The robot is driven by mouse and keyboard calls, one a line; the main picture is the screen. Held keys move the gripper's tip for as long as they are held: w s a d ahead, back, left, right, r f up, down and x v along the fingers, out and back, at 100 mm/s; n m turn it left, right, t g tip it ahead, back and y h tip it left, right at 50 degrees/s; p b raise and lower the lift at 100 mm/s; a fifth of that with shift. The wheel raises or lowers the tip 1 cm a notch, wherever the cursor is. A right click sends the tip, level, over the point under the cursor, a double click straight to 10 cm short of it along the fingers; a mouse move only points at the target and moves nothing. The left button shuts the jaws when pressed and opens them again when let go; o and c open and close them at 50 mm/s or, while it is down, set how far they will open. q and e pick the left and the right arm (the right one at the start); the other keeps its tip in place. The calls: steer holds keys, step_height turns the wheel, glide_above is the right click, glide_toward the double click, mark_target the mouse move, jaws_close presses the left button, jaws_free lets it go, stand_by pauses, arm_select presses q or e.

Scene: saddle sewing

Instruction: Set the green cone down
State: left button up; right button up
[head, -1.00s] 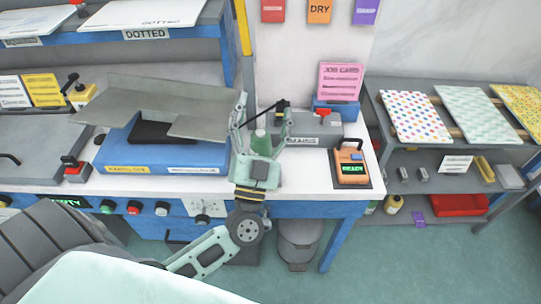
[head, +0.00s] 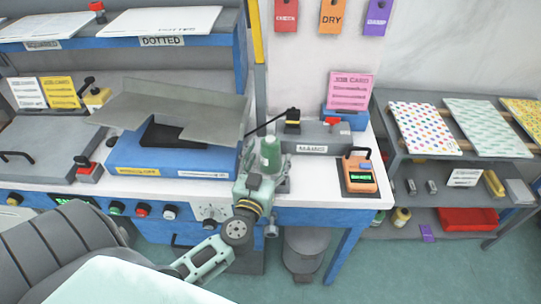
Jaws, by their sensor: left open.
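The green cone (head: 270,152) stands upright near the front edge of the white bench top (head: 311,173), just right of the blue machine base. My left gripper (head: 266,160) is at the cone, reaching in from the front. Its jaws are open, and the cone rises above it. The gripper's body hides the cone's lower part, so I cannot tell whether a finger touches it. My right gripper is not in view.
A grey winder unit (head: 315,138) with a black arm stands close behind the cone. An orange handheld device (head: 360,174) sits to the right. The bench top between them is clear. A grey shelf rack (head: 455,165) stands farther right.

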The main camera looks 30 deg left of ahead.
arm_select(q)
steer(key=shift+x, duration=0.95)
steer(key=shift+s, duration=0.1)
steer(key=shift+c, duration=0.3)
steer(key=shift+r, duration=0.1)
steer(key=c, duration=1.5)
